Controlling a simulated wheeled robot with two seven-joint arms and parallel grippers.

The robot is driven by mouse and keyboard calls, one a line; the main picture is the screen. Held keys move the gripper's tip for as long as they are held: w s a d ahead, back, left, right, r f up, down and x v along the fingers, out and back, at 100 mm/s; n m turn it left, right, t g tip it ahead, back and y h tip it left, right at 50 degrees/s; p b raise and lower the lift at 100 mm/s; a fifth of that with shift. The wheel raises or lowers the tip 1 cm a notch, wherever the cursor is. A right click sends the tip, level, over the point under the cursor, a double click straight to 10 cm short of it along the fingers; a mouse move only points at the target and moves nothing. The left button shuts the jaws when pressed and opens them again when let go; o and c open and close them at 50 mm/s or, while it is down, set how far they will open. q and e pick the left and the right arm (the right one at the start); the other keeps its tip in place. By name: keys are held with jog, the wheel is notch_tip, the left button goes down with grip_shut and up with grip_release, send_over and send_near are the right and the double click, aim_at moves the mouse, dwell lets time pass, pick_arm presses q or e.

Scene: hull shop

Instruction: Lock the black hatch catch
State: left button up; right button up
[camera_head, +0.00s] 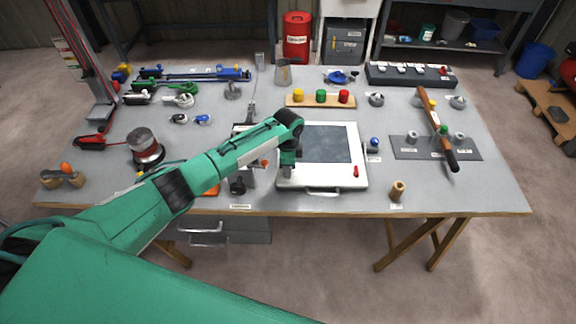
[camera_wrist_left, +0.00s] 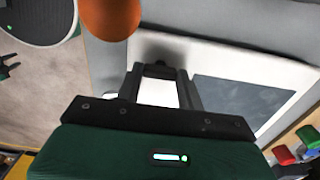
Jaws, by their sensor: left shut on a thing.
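The white hatch (camera_head: 322,181) with a grey panel lies on the workbench in the head view. A small red catch (camera_head: 356,171) shows at its lower right. My left gripper (camera_head: 287,172) points down at the hatch's left edge. In the left wrist view, the left gripper (camera_wrist_left: 160,76) has its fingers shut on a small dark piece (camera_wrist_left: 157,69), likely the black hatch catch, beside the white hatch frame (camera_wrist_left: 225,65). The fingers hide most of this piece, so its locked or unlocked position cannot be told. My right gripper is not in view.
A blue knob (camera_head: 374,142) stands right of the hatch. A wooden peg (camera_head: 397,191) stands near the front edge. A rack of coloured buttons (camera_head: 320,100) lies behind the hatch. An orange object (camera_wrist_left: 110,15) is close to the left gripper in the wrist view.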

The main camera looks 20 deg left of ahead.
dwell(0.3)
pick_arm(q)
jog(key=o, duration=1)
jog(key=shift+r, duration=0.1)
notch_tip(320, 180, up, 14)
jog(key=b, duration=0.3)
jog(key=shift+f, duration=0.2)
